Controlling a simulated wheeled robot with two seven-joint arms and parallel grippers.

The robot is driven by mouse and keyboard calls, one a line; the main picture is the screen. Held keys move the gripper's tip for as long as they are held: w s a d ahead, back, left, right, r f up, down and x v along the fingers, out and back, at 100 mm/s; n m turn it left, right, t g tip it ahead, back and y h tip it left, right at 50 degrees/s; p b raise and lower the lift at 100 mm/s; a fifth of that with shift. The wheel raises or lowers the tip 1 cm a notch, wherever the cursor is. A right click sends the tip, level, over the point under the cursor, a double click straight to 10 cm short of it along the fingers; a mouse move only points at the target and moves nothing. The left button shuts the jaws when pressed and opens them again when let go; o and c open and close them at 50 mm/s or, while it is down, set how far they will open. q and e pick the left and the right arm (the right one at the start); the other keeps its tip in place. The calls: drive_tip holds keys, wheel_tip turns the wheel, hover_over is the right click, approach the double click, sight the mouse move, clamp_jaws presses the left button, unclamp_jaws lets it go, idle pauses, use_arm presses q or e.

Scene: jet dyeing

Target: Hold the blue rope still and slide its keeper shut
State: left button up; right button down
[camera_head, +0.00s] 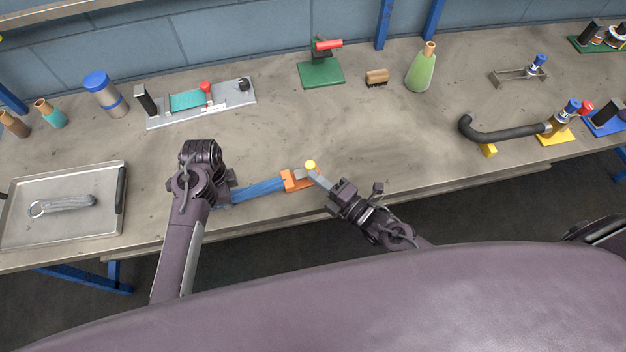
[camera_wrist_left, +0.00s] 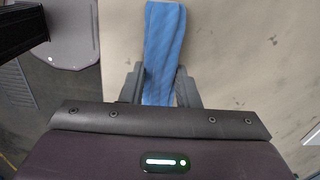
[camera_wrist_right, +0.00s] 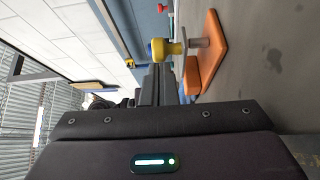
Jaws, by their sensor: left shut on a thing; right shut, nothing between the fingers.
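The blue rope (camera_head: 258,190) lies near the bench's front edge, running into an orange block (camera_head: 294,185). A small grey piece and a yellow knob (camera_head: 310,164) sit at the block's right end; I cannot tell which part is the keeper. My left gripper (camera_wrist_left: 160,80) is shut on the blue rope (camera_wrist_left: 164,35), left of the block. My right gripper (camera_head: 315,176) is shut and empty, its tips close beside the yellow knob. In the right wrist view the yellow knob (camera_wrist_right: 174,48) and orange block (camera_wrist_right: 211,55) appear just past the fingertips (camera_wrist_right: 160,66); contact is unclear.
A metal tray (camera_head: 20,240) with a grey looped piece lies at left. Behind stand a grey fixture plate (camera_head: 240,98), a green stand (camera_head: 321,74), a brush (camera_head: 377,77) and a green bottle (camera_head: 420,70). A dark hose (camera_head: 500,134) lies at right. The middle bench is clear.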

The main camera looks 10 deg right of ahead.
use_arm(q)
drive_tip(key=shift+s+a+f, duration=0.1)
use_arm(e)
drive_tip(key=shift+s+a, duration=0.2)
drive_tip(key=shift+a, duration=0.05)
drive_tip(key=s, duration=0.2)
drive_tip(key=s+a, duration=0.1)
drive_tip(key=shift+s+a+f, duration=0.1)
drive_tip(key=shift+s+a, duration=0.05)
drive_tip(key=shift+s, duration=0.25)
drive_tip(key=v, duration=0.8)
drive_tip(key=shift+s, duration=0.3)
use_arm(q)
drive_tip(key=o, duration=1.2)
drive_tip(key=shift+c, duration=0.2)
drive_tip(key=shift+r, duration=0.2)
